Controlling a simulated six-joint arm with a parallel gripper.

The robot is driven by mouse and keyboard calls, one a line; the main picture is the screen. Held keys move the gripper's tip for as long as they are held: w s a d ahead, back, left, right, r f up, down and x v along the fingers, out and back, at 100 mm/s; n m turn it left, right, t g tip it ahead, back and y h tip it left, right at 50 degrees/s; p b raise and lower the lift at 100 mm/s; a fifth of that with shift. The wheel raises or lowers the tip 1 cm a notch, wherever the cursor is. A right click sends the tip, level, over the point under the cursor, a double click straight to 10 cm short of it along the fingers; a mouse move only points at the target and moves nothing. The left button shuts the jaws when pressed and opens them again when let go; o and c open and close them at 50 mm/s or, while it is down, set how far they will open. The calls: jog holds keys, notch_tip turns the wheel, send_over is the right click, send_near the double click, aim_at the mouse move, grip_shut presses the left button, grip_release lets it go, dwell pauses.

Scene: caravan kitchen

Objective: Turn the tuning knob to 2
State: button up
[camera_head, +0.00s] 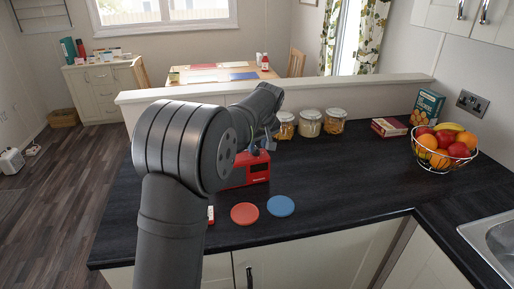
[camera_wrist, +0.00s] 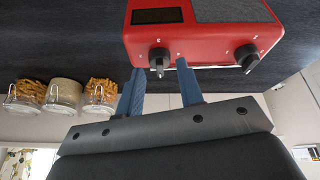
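A red radio (camera_head: 248,172) stands on the dark counter, partly hidden behind my arm. In the wrist view the radio (camera_wrist: 205,38) fills the top, with a dark display (camera_wrist: 157,16), a grey speaker panel and two black knobs. One knob (camera_wrist: 159,58) is at the left and the other knob (camera_wrist: 247,57) at the right. Marks around them are too small to read, so I cannot tell which is tuning. My gripper (camera_wrist: 160,68) has its two blue fingers apart, one either side of the left knob in the picture. I cannot tell whether they touch it. In the head view my gripper (camera_head: 262,147) is at the radio.
A red disc (camera_head: 244,214) and a blue disc (camera_head: 281,206) lie in front of the radio. Glass jars (camera_head: 309,123) stand behind it. A box (camera_head: 390,127), a fruit basket (camera_head: 442,148) and a sink (camera_head: 492,243) are to the right. The counter's middle right is clear.

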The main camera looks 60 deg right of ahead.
jog(key=shift+x, duration=1.05)
jog(key=c, duration=0.7)
